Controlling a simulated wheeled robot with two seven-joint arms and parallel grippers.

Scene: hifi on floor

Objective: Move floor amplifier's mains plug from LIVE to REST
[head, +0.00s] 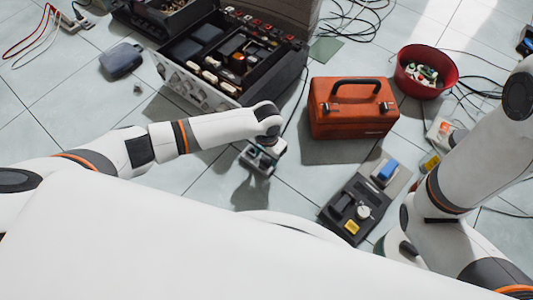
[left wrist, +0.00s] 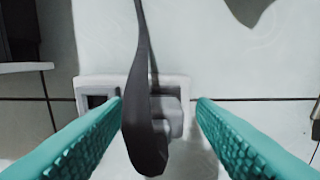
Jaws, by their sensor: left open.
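My left gripper (head: 260,163) is low over the floor in front of the amplifier, and its teal fingers (left wrist: 160,115) are open in the left wrist view. Between them, nearer the left finger, hangs a dark plug-like body (left wrist: 148,145) with a dark cable running up; I see no clear grip on it. Below is a pale block (left wrist: 175,82) on the floor, with a dark recess on its left and a grey raised part on its right. LIVE and REST labels cannot be read. The opened amplifier (head: 190,82) stands behind. My right gripper's fingers do not show.
An orange toolbox (head: 350,118) and a red bowl (head: 403,72) of small parts stand to the right. A dark panel (head: 340,207) with blue and yellow pieces lies in front. A dark pouch (head: 121,60) and loose cables lie around. Floor left of my left gripper is fairly clear.

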